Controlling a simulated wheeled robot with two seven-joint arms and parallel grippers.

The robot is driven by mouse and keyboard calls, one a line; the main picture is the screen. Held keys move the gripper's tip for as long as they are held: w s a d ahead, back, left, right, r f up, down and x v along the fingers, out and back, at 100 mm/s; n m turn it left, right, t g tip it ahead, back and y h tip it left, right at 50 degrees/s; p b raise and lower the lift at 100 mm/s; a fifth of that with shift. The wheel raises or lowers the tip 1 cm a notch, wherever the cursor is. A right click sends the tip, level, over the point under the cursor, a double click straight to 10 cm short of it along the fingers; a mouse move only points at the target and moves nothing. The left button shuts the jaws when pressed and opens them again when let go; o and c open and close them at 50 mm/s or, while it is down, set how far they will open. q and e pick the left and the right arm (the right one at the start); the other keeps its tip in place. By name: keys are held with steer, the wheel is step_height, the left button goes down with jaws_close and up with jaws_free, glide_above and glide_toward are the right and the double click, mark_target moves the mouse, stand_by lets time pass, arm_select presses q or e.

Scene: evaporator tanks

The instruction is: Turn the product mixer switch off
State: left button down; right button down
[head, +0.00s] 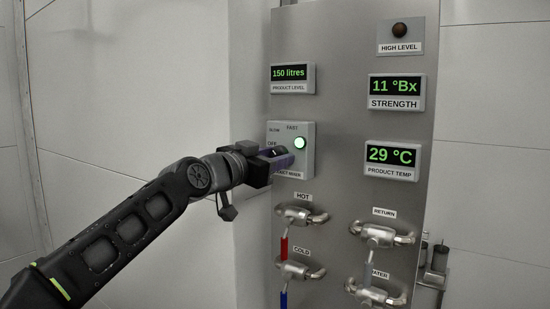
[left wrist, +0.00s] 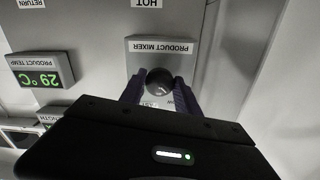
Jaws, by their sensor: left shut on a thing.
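In the left wrist view the box (left wrist: 140,47) appears upside down, and the round black knob (left wrist: 160,82) sits between my purple fingertips (left wrist: 159,90). The left gripper is shut on this knob. I cannot tell for sure which label the knob points at. My right gripper is not in view.
Displays for product level (head: 292,78), strength (head: 396,92) and product temp (head: 391,160) surround the switch. The HOT valve (head: 302,215) and COLD valve (head: 298,269) stick out below, near my left arm. The wall left of the panel is clear.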

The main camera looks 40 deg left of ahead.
arm_select(q)
steer(key=shift+n+b, duration=1.7)
steer(key=shift+n, duration=2.8)
steer(key=c, duration=0.9)
jaws_free()
